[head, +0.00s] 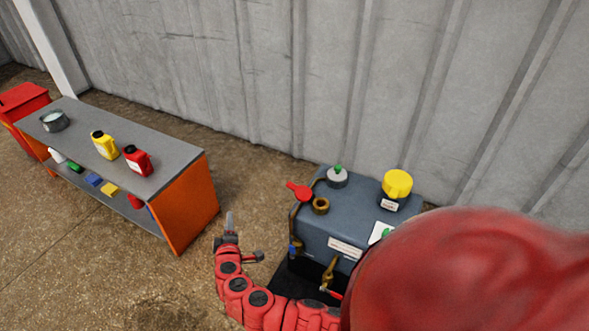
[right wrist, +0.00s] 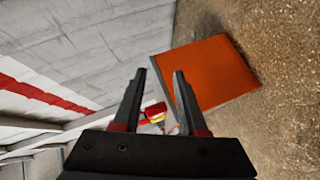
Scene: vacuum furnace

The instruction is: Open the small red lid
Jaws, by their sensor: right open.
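The small red lid (head: 300,191) is at the left upper edge of the blue-grey machine (head: 345,222) in the head view. It lies beside an open-looking brass ring (head: 321,206); I cannot tell how the two are joined. My right gripper (head: 230,218) is to the left of the machine, apart from the lid, pointing away from it. In the right wrist view its two fingers (right wrist: 160,75) are spread with nothing held between them. The lid is not in the right wrist view. My left gripper is not in view.
A yellow cap (head: 397,184) and a grey cap with a green top (head: 337,176) stand on the machine. A bench with orange sides (head: 188,205) holds a yellow bottle (head: 104,145), a red bottle (head: 138,160) and a pot (head: 54,121). Floor lies between bench and machine.

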